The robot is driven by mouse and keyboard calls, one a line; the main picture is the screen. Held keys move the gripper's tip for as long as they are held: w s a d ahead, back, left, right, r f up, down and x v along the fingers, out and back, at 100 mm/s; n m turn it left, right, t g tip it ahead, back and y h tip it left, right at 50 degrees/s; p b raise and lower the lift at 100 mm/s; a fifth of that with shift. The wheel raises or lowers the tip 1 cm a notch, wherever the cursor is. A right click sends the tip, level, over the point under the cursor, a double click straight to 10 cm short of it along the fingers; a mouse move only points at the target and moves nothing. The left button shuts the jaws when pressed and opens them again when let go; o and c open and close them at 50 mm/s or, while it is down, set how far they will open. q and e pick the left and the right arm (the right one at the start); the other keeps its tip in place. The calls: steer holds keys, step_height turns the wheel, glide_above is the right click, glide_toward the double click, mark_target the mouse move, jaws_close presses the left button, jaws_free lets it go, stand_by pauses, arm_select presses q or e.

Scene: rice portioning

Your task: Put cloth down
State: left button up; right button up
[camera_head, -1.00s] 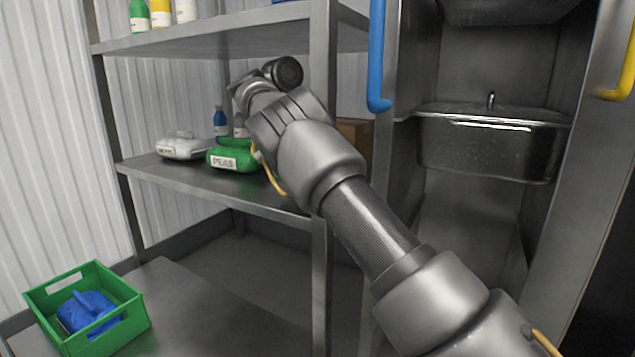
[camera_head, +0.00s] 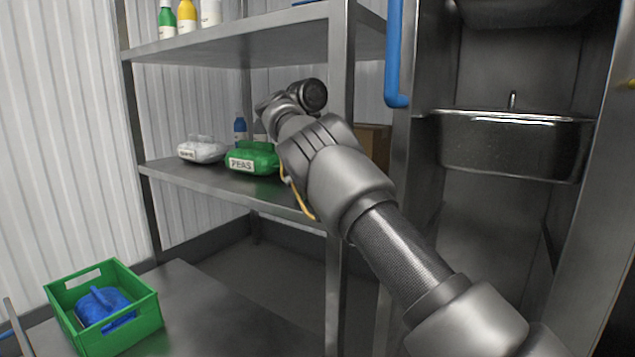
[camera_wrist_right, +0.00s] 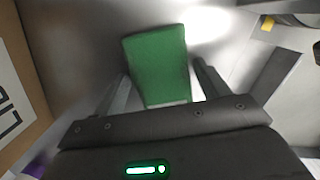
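A green, folded-looking flat piece, which looks like the cloth (camera_wrist_right: 158,60), lies on a grey metal surface in the right wrist view. My right gripper (camera_wrist_right: 161,70) has its two fingers spread on either side of the cloth's near part, with narrow gaps showing between fingers and cloth. In the head view my right arm reaches into the shelf unit, and its gripper and the cloth are hidden there. My left gripper is not in view.
Beside the arm, the middle shelf (camera_head: 190,178) holds a green PEAS bag (camera_head: 252,157), a white bag (camera_head: 201,149) and a blue bottle (camera_head: 240,130). A cardboard box (camera_wrist_right: 15,90) stands close to my right gripper. A green crate (camera_head: 140,328) holds a blue bag (camera_head: 103,304).

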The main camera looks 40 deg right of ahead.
steer(key=shift+o, duration=0.9)
steer(key=shift+d, duration=0.1)
steer(key=shift+r, duration=0.1)
steer(key=r+p, duration=0.6)
steer(key=shift+w+a+r, duration=0.25)
steer(key=shift+r, duration=0.1)
steer(key=shift+r+p, duration=0.45)
steer(key=shift+r, duration=0.1)
steer(key=shift+f, duration=0.1)
